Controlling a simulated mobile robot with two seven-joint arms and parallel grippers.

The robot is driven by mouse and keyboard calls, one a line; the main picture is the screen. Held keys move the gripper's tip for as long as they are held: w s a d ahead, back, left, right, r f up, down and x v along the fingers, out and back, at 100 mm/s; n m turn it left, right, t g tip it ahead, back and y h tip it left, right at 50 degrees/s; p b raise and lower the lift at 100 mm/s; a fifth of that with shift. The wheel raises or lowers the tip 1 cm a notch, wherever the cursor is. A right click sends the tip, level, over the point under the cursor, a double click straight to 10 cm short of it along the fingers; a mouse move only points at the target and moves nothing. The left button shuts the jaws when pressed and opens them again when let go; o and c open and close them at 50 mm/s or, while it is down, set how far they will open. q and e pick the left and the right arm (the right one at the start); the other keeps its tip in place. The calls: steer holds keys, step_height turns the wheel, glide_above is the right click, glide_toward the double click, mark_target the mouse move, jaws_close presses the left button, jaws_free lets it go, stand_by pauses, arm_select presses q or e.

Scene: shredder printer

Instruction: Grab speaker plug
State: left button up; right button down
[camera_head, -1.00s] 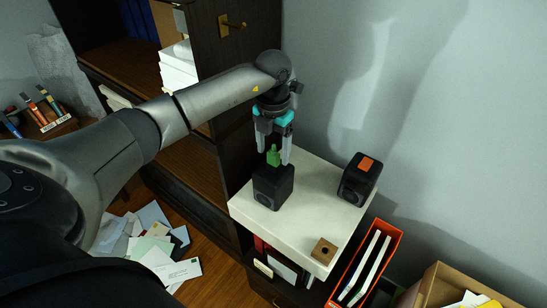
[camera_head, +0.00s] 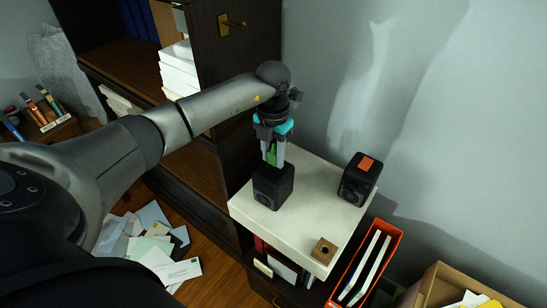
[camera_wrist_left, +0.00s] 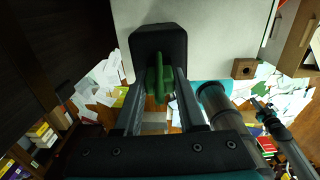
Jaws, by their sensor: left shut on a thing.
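A green plug (camera_wrist_left: 159,80) stands at the top of the nearer black speaker (camera_head: 273,187) on the white cabinet top. My left gripper (camera_head: 273,160) points down above this speaker and is shut on the green plug, with one finger on each side of it. In the left wrist view the two fingers (camera_wrist_left: 159,85) flank the plug, and the speaker (camera_wrist_left: 158,44) lies just beyond it. Whether the plug still touches the speaker I cannot tell.
A second black speaker (camera_head: 359,180) with an orange top patch stands at the right. A small wooden block (camera_head: 323,250) with a hole sits near the front edge of the white top (camera_head: 300,225). An orange file box (camera_head: 366,265) stands beside the cabinet. A dark shelf is at left.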

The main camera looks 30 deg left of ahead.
arm_select(q)
jaws_close()
steer(key=shift+r, duration=0.15)
